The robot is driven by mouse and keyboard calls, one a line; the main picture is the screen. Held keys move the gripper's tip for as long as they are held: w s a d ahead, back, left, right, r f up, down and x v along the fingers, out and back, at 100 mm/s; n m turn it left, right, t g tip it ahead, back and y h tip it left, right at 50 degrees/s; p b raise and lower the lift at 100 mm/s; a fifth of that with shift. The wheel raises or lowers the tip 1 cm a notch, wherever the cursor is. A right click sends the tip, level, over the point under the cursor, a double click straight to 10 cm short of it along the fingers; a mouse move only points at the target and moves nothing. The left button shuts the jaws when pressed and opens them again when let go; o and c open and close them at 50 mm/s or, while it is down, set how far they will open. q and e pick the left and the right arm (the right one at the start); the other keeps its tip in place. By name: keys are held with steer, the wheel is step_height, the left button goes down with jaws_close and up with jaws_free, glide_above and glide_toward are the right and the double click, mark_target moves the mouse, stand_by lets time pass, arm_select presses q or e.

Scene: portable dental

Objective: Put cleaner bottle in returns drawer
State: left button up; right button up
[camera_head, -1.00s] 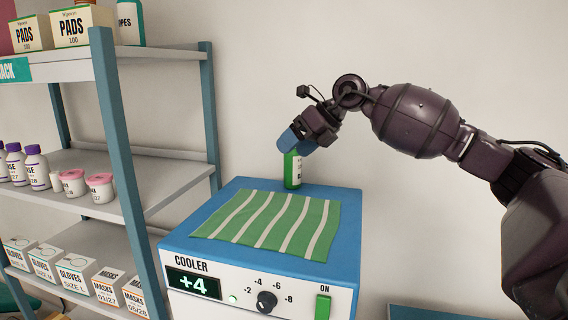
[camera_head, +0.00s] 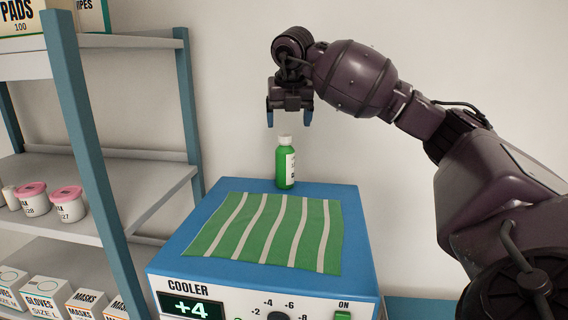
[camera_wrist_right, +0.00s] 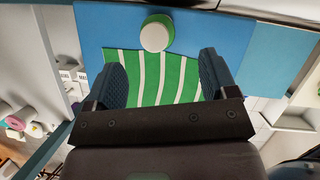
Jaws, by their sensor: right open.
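The cleaner bottle (camera_head: 286,166) is green with a white cap and a white label. It stands upright on the blue top of the cooler, behind the striped cloth. My right gripper (camera_head: 290,118) is above the bottle, open and empty, with its blue fingers pointing down and apart from it. In the right wrist view the bottle's white cap (camera_wrist_right: 156,34) shows from above, beyond the two open fingers (camera_wrist_right: 164,75). No returns drawer can be made out. My left gripper is not in view.
The cooler (camera_head: 185,218) carries a green and white striped cloth (camera_head: 268,232). A shelf rack with blue posts (camera_head: 88,150) stands at the left, holding tubs (camera_head: 66,207) and boxes (camera_head: 42,294). A plain wall is behind.

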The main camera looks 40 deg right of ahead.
mark_target(285, 135)
steer(key=shift+w+a+p+x, duration=0.1)
steer(key=shift+p+x, duration=0.35)
steer(key=shift+x, duration=1.25)
steer(key=shift+w+a+p+x, duration=0.1)
steer(key=shift+p+x, duration=0.3)
steer(key=shift+x, duration=1.35)
steer(key=shift+r, duration=0.1)
jaws_close()
